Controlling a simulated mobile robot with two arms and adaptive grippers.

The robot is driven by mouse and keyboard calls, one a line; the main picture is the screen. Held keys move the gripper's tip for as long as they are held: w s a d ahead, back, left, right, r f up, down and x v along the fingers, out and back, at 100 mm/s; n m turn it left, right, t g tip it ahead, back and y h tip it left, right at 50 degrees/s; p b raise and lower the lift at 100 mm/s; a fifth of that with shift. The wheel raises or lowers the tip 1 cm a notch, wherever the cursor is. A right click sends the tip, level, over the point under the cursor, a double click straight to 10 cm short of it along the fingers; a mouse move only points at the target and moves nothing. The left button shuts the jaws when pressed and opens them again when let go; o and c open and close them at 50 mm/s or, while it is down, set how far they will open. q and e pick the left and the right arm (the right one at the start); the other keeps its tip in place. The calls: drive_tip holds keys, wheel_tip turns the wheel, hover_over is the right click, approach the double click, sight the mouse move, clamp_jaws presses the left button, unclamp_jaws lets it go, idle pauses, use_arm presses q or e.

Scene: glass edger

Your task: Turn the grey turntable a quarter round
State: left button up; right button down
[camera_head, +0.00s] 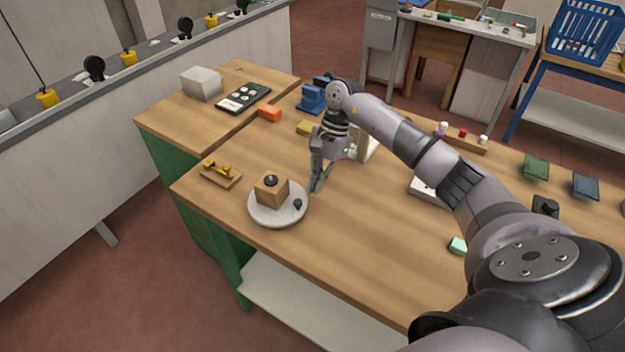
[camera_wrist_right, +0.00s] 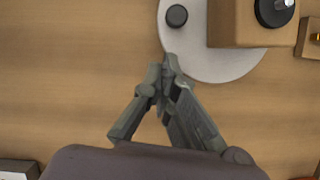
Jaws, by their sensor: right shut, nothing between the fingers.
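The grey turntable (camera_head: 265,217) is a round light disc near the front left corner of the wooden bench. It bears a wooden block (camera_head: 272,189) with a black knob on top. A small dark peg (camera_head: 298,204) stands near the disc's right rim. My right gripper (camera_head: 315,188) is shut and empty, pointing down just right of the disc. In the right wrist view the fingertips (camera_wrist_right: 169,68) appear at the rim of the turntable (camera_wrist_right: 205,65), close to the peg (camera_wrist_right: 177,15). I cannot tell whether they touch the disc. My left gripper is not in view.
A wooden holder with a brass-coloured tool (camera_head: 219,173) lies left of the disc. An orange block (camera_head: 269,114), a blue device (camera_head: 313,99) and a yellow block (camera_head: 306,128) lie farther back. A mint block (camera_head: 458,246) lies right. The bench front between is clear.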

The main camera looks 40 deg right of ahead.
sight(306, 206)
drive_tip(key=shift+s+a+p, duration=0.25)
drive_tip(key=shift+a+p, duration=0.1)
drive_tip(key=shift+a, duration=0.6)
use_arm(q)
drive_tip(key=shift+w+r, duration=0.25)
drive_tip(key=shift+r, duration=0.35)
use_arm(e)
drive_tip(key=shift+s+a+f+m+b, duration=0.1)
drive_tip(key=shift+s+a+m+b, duration=0.2)
drive_tip(key=shift+m+b, duration=0.1)
drive_tip(key=shift+s+a+m, duration=0.15)
drive_tip(key=shift+a+m, duration=0.15)
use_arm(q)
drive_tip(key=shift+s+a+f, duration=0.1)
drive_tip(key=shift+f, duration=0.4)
